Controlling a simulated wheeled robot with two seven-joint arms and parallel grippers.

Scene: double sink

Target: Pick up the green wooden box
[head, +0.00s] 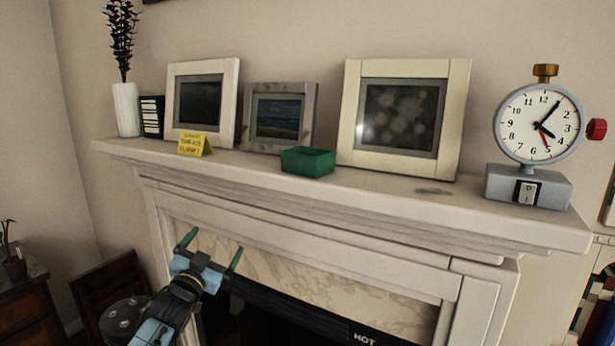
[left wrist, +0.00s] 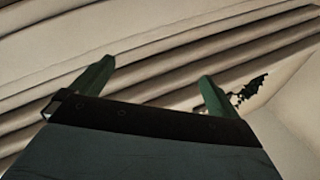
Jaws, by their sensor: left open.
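The green wooden box (head: 308,161) sits on the white mantel shelf (head: 400,188), near its front edge, in the head view. It looks open at the top and empty. My left gripper (head: 211,250) is open and empty, below the shelf and to the left of the box, in front of the fireplace surround. In the left wrist view its two green fingers (left wrist: 155,85) stand apart with nothing between them, facing the mouldings under the shelf. The box does not show in the left wrist view. My right gripper is not in view.
Behind the box stand a small grey frame (head: 280,116) and a large cream frame (head: 403,118). A yellow folded card (head: 195,144) stands left of it. A dial clock (head: 538,130) stands at the right end. The shelf right of the box is mostly clear.

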